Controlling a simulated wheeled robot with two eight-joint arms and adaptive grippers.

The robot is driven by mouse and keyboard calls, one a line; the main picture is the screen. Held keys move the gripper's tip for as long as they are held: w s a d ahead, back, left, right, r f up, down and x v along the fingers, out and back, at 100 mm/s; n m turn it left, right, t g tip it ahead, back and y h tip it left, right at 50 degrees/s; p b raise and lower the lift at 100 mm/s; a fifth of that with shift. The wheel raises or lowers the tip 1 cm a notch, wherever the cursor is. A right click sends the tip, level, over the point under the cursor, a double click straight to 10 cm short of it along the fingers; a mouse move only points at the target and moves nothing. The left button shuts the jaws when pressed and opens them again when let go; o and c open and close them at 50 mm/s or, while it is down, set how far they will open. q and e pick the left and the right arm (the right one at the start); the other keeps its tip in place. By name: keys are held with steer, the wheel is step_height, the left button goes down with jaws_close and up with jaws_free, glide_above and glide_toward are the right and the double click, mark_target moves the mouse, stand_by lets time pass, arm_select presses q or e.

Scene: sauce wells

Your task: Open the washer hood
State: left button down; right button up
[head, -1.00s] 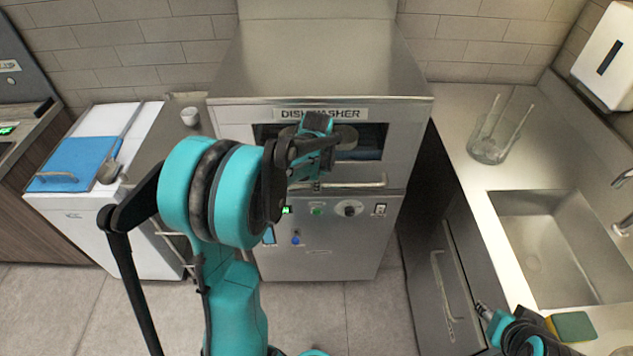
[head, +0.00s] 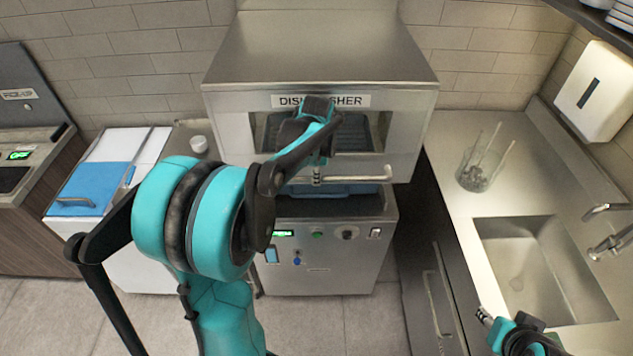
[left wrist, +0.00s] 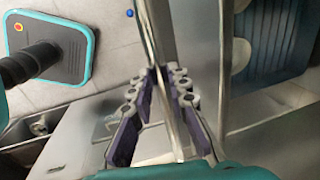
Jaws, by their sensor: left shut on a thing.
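The steel washer hood (head: 230,130), labelled as a dishwasher, sits slightly raised above its base (head: 340,275). A narrow gap with a blue rack (head: 345,189) shows between them. The hood's bar handle (head: 365,179) runs along its lower front edge. My left gripper (head: 317,172) is at the handle, partly hidden by my own arm. In the left wrist view, its purple-padded fingers (left wrist: 166,80) are shut on the bar. My right gripper (head: 484,316) is at the lower right, away from the washer; its finger opening is not clear.
A counter with a sink (head: 545,222) and a glass container of utensils (head: 480,172) stands at right. A white cabinet with a blue panel (head: 88,187) and a small cup (head: 199,144) are at left. Wall tiles are behind the hood.

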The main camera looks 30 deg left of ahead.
arm_select(q)
step_height(320, 180, up, 15)
steer(key=p, duration=0.7)
steer(key=shift+p, duration=0.4)
steer(key=c, duration=1.4)
jaws_free()
steer(key=shift+f, duration=0.1)
steer(key=shift+c, duration=0.2)
step_height(320, 180, up, 12)
steer(key=s+d, duration=0.1)
steer(key=s, duration=0.1)
steer(key=shift+d+f, duration=0.15)
